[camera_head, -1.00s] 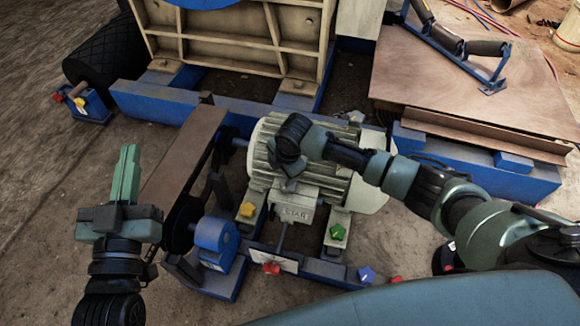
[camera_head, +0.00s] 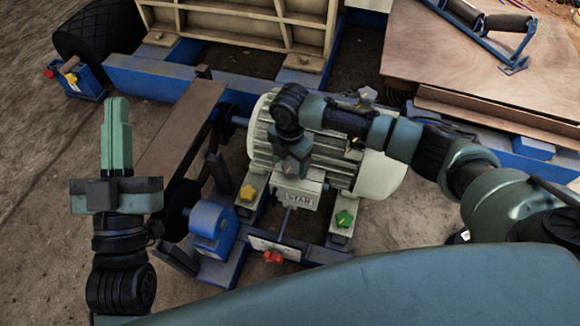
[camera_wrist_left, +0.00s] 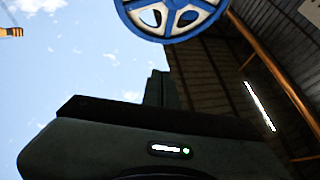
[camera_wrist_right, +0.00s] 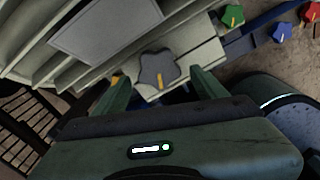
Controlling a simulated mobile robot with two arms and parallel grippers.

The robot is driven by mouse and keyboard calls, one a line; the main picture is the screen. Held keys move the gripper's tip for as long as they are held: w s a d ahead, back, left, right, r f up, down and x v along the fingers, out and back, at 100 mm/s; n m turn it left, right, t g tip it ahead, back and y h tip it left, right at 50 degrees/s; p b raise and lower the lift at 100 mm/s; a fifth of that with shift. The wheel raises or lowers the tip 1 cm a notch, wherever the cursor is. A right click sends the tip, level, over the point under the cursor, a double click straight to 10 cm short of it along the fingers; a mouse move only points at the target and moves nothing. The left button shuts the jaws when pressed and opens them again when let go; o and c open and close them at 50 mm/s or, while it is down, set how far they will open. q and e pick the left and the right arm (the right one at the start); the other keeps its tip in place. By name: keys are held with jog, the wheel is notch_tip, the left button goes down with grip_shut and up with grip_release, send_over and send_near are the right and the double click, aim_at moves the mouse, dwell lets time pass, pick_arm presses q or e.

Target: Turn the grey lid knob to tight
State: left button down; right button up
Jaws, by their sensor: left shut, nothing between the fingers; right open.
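The grey star-shaped lid knob (camera_wrist_right: 158,70) shows in the right wrist view on the pale motor's terminal box, with a small yellow mark at its near edge. My right gripper (camera_wrist_right: 159,80) is open, its two green fingers spread to either side of the knob. Whether they touch it I cannot tell. In the head view my right gripper (camera_head: 291,170) points down over the terminal box (camera_head: 300,198) and hides the knob. My left gripper (camera_head: 117,102) is shut and empty, pointing up at the left; its fingers also show in the left wrist view (camera_wrist_left: 160,90).
A green knob (camera_head: 344,219), a yellow knob (camera_head: 247,193) and a red knob (camera_head: 273,257) surround the motor (camera_head: 375,174). A blue knob (camera_wrist_right: 282,33) shows in the right wrist view. A brown belt guard (camera_head: 180,130) lies between the left gripper and motor. A blue-and-white wheel (camera_wrist_left: 172,15) hangs overhead.

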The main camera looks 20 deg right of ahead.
pick_arm(q)
jog(key=shift+s+r+t, duration=0.8)
jog(key=shift+r, duration=0.3)
pick_arm(e)
jog(key=shift+f, duration=0.7)
jog(key=c, duration=1.4)
jog(key=shift+o, duration=0.2)
jog(key=shift+r+m+p, duration=0.2)
jog(key=shift+m+p, duration=0.2)
jog(key=shift+p, duration=0.2)
jog(key=shift+f+m+p, duration=0.15)
jog(key=shift+m+p, duration=0.25)
jog(key=shift+p, duration=0.15)
pick_arm(q)
jog(key=w+f+g+y, duration=0.1)
jog(key=w+f+g, duration=0.3)
jog(key=f+g, duration=0.3)
notch_tip(320, 180, down, 4)
jog(key=shift+a+r+y, duration=0.1)
jog(key=shift+a+y, duration=0.15)
jog(key=shift+y, duration=0.15)
pick_arm(e)
jog(key=o, duration=1.4)
jog(key=shift+c, duration=0.2)
